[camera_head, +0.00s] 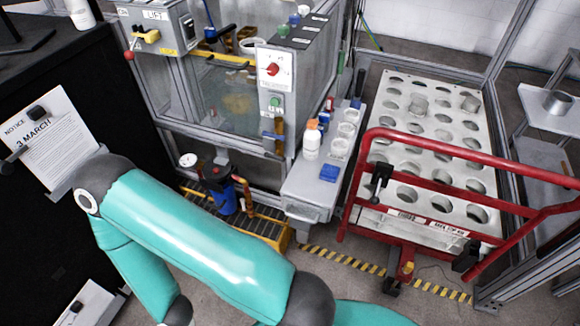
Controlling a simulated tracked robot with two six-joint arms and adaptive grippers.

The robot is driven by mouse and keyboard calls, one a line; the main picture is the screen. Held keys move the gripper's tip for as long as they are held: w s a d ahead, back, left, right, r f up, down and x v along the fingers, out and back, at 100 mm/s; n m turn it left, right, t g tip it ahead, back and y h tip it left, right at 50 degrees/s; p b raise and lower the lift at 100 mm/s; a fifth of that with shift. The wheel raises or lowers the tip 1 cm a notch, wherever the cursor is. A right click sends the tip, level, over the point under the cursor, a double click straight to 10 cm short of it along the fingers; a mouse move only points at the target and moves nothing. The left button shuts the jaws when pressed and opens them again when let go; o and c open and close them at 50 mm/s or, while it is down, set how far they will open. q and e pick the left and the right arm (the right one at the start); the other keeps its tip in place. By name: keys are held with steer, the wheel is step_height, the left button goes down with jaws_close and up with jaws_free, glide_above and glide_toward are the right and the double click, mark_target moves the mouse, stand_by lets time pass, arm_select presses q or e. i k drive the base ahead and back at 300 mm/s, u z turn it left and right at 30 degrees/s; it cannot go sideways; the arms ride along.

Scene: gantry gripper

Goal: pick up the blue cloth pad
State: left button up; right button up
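A small blue pad (329,173) lies on the near part of a narrow grey shelf (307,190), in the middle of the head view. It looks flat and roughly square. A white bottle with an orange cap (312,139) stands just behind and to its left. My teal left arm crosses the lower left of the view, and its gripper is not visible. My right gripper is not visible either. Nothing touches the pad from above.
White cups (341,147) stand in a row behind the pad. A red tubular barrier (400,142) stands right of the shelf, before a white panel with round holes (430,107). A grey control box (275,85) rises at the shelf's left. Yellow-black tape (345,261) marks the floor.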

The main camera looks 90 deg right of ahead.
mark_target(329, 173)
steer(key=k, duration=0.75)
steer(key=u, duration=2)
steer(key=i, duration=0.1)
steer(key=z, duration=3.75)
steer(key=i, duration=0.4)
steer(key=z, duration=0.35)
steer(key=i, duration=0.25)
steer(key=u, duration=0.25)
steer(key=k, duration=0.65)
steer(key=z, duration=0.2)
steer(key=i, duration=1.05)
steer(key=u, duration=0.1)
